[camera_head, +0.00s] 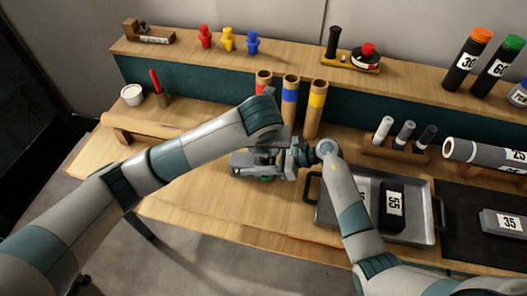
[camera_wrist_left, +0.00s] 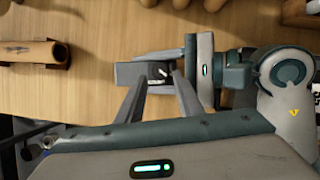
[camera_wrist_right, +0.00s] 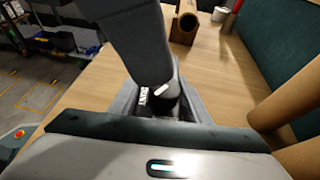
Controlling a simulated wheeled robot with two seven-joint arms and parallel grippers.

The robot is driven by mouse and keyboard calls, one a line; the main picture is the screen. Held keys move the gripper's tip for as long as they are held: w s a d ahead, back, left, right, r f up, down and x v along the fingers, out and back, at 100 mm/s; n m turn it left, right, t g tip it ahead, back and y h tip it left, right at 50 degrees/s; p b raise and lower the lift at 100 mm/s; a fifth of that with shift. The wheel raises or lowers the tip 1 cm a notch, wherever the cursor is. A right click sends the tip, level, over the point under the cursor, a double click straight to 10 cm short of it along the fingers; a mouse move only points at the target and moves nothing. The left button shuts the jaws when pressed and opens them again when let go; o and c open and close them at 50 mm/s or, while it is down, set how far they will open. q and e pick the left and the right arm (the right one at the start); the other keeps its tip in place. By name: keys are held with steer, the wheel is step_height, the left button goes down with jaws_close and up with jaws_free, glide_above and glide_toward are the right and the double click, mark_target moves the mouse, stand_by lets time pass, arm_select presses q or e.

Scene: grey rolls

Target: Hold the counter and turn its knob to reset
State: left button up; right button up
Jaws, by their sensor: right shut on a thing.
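The counter (camera_wrist_right: 157,100) is a small dark piece with a white digit window and a pale knob. My right gripper (camera_head: 242,160) is shut on it, above the table's front part. In the left wrist view the counter (camera_wrist_left: 160,74) sits between the grey fingers of the right gripper, knob facing that camera. My left gripper (camera_wrist_left: 159,84) comes in from above with its two fingers apart, one on each side of the knob; whether they touch it I cannot tell. In the head view the left arm and hand cover most of the counter.
A grey tray (camera_head: 318,212) with a black block marked 55 (camera_head: 392,205) lies to the right. Cardboard tubes with coloured bands (camera_head: 290,100) stand behind the grippers. A wooden cradle (camera_head: 150,128) is at the left. The tabletop's front left is clear.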

arm_select(q)
steer(key=v, duration=0.6)
steer(key=shift+r, duration=0.3)
steer(key=shift+s, duration=0.15)
steer(key=o, duration=0.3)
steer(key=r+m+g, duration=0.1)
steer(key=m+g, duration=0.3)
glide_above(264, 160)
steer(key=w, duration=0.2)
steer(key=shift+s, duration=0.25)
steer(key=shift+f, duration=0.1)
step_height(264, 160, down, 12)
steer(key=shift+r, duration=0.1)
stand_by(0.4)
